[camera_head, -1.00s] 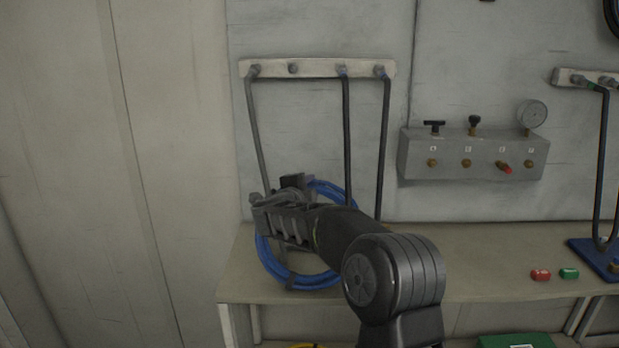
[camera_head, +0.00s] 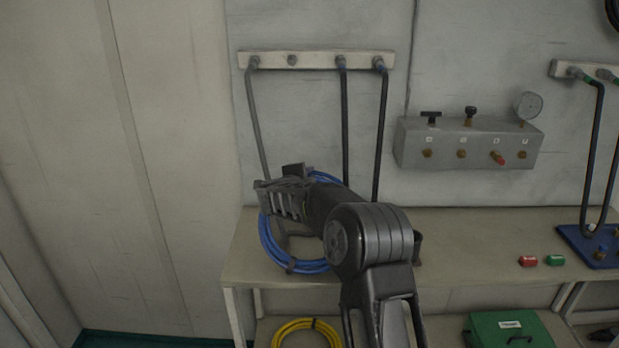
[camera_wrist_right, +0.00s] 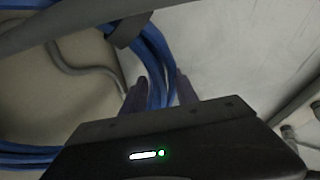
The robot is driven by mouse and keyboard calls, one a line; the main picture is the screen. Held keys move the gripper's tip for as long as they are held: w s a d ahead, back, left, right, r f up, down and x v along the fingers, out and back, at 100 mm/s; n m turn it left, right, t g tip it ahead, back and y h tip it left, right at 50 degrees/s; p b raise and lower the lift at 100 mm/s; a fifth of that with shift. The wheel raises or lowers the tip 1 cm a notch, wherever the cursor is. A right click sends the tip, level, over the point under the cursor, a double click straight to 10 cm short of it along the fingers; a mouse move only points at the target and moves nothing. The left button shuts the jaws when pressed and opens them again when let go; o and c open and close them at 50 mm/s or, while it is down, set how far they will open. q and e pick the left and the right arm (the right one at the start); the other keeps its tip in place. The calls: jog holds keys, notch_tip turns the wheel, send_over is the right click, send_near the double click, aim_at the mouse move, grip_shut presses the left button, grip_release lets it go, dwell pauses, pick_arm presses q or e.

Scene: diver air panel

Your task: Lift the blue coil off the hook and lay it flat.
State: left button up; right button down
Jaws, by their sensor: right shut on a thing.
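The blue coil (camera_head: 275,257) shows in the head view at the left end of the bench, partly covered by my right arm. I cannot tell whether it touches the bench top or still bears on a hook; its upper part is largely hidden. My right gripper (camera_head: 272,199) is at the coil's upper left part. In the right wrist view the fingers (camera_wrist_right: 160,92) stand on either side of the blue strands (camera_wrist_right: 155,62), shut on them. A dark band (camera_wrist_right: 130,28) wraps the coil there. My left gripper is out of view.
A wall rail (camera_head: 315,61) carries hanging dark hoses (camera_head: 345,120) just behind my arm. A valve panel (camera_head: 465,143) is on the wall to the right. The bench top (camera_head: 455,240) is clear in the middle. A yellow coil (camera_head: 290,327) and a green case (camera_head: 508,328) are below.

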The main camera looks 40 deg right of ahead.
jog(key=shift+a+f, duration=0.35)
jog(key=shift+f, duration=0.35)
jog(key=shift+p, duration=0.3)
jog(key=w+f+g+y+p, duration=0.1)
jog(key=p, duration=0.4)
jog(key=shift+d, duration=0.4)
jog(key=shift+n+g+y, duration=0.4)
jog(key=shift+g+y, duration=0.2)
jog(key=shift+g, duration=0.1)
jog(key=f, duration=0.1)
jog(key=w+d+f+p, duration=0.1)
jog(key=w+f+p, duration=0.1)
jog(key=f, duration=0.1)
jog(key=shift+w+d+f, duration=0.1)
jog(key=shift+d, duration=0.25)
